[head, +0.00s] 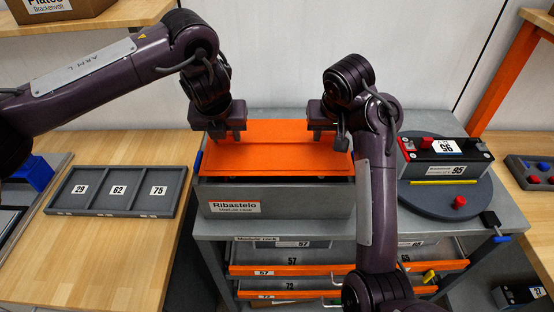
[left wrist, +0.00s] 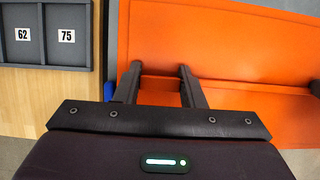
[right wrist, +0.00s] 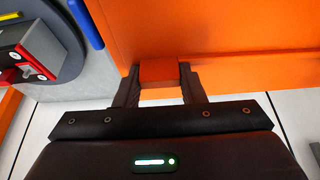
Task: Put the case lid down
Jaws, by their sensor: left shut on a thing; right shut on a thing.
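The orange case lid (head: 270,155) lies over the grey module case (head: 285,203) labelled Ribastelo. A dark gap shows between the lid's front edge and the case rim near the right. I cannot tell whether the lid is seated. My left gripper (head: 217,137) is shut on the lid's left part; the lid also shows in the left wrist view (left wrist: 230,40). My right gripper (head: 328,140) is shut on the lid's right part, and an orange tab (right wrist: 159,72) sits between its fingers in the right wrist view. My right forearm hides the case's right end.
The case stands on a grey cart (head: 215,229) with orange-edged drawers (head: 300,270) below. A round turntable (head: 412,194) with a battery module (head: 445,165) is at the right. A divided grey tray (head: 118,205) lies on the wooden bench (head: 130,260) at the left.

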